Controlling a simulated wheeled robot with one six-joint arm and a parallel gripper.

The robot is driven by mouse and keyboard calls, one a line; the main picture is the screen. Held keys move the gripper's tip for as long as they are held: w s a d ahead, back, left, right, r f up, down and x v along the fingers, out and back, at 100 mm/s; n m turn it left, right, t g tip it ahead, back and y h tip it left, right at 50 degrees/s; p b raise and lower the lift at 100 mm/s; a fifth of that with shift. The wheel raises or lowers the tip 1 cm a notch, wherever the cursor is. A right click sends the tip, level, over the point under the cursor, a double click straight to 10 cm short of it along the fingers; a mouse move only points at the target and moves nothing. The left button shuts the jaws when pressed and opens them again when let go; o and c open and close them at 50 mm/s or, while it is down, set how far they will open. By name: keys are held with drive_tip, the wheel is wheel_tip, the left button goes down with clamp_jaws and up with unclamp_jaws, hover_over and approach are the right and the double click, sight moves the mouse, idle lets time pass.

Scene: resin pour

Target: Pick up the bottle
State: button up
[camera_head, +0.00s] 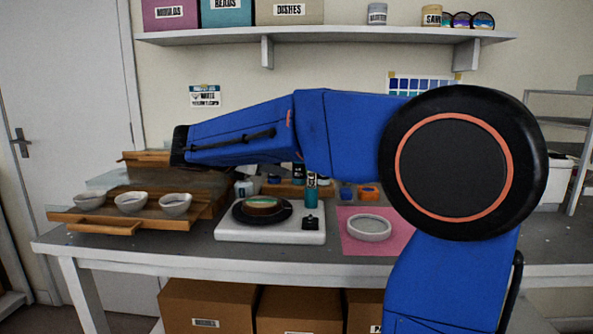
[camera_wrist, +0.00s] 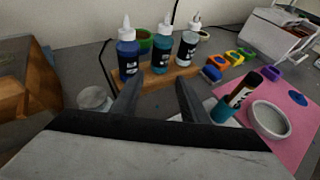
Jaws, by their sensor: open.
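Three bottles with pointed white nozzles stand upright on a wooden stand (camera_wrist: 182,72) in the wrist view. Which one the task means cannot be told. My gripper (camera_wrist: 158,84) is open and empty, its two fingers pointing toward the stand, on the near side of the bottles. In the head view my arm hides the gripper and most of the bottles.
A teal cup with tools (camera_head: 311,195) stands near a white ring-shaped dish (camera_head: 369,228) on a pink mat (camera_head: 400,239). A wooden tray (camera_head: 100,228) with three white bowls is at left. A white turntable unit (camera_head: 270,236) sits mid-table. A shelf (camera_head: 330,36) hangs above.

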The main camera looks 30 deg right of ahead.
sight(295, 173)
drive_tip(key=x, duration=0.9)
drive_tip(key=shift+x, duration=3)
drive_tip(key=shift+r, duration=0.2)
drive_tip(key=shift+c, duration=0.6)
drive_tip(key=c, duration=0.7)
drive_tip(key=shift+r, duration=0.15)
wheel_tip(295, 173, up, 10)
drive_tip(key=shift+f, duration=0.1)
